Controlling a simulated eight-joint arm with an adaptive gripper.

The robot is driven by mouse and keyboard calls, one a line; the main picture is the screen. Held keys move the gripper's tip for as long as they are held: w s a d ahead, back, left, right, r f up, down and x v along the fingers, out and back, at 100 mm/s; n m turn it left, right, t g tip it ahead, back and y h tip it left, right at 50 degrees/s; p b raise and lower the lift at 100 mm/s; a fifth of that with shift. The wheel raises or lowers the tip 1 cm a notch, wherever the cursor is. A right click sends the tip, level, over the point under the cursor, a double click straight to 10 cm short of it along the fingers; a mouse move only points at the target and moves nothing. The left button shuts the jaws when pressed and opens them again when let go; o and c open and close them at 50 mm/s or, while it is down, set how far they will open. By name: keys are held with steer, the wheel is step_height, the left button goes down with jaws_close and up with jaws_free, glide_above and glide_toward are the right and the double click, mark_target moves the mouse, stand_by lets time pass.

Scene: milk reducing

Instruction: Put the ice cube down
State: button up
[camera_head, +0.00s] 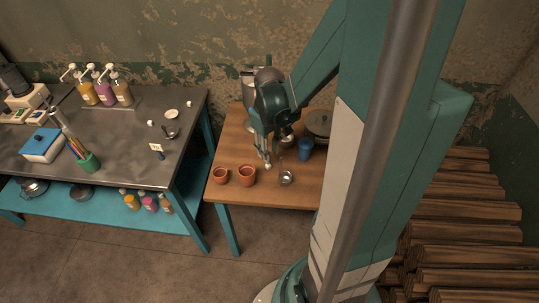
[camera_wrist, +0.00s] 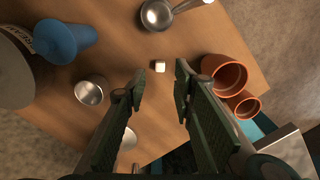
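The ice cube (camera_wrist: 160,66) is a small pale block. In the wrist view it shows over the wooden table (camera_wrist: 190,35), just past my fingertips and in line with the gap between them. My gripper (camera_wrist: 160,80) is open, with clear space between each finger and the cube. In the head view my gripper (camera_head: 266,160) points down close above the wooden table (camera_head: 232,145), and a small pale spot near its tip looks like the cube. I cannot tell exactly how high the fingertips are above the table.
Two terracotta cups (camera_wrist: 225,75) stand to the right in the wrist view. A metal ladle bowl (camera_wrist: 157,14) lies beyond the cube. A metal cup (camera_wrist: 90,90) and a blue vessel (camera_wrist: 65,40) stand to the left. A metal workbench (camera_head: 110,130) with bottles is at left.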

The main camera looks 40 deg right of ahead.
steer(key=shift+r+p, duration=0.3)
steer(key=shift+r, duration=1.8)
steer(key=s+a+r+t, duration=0.2)
steer(key=a+r+t, duration=0.1)
steer(key=a+r, duration=0.6)
steer(key=s+a+r+t, duration=0.3)
steer(key=a+r, duration=0.6)
steer(key=a, duration=0.3)
steer(key=shift+t, duration=0.6)
steer(key=shift+a, duration=0.1)
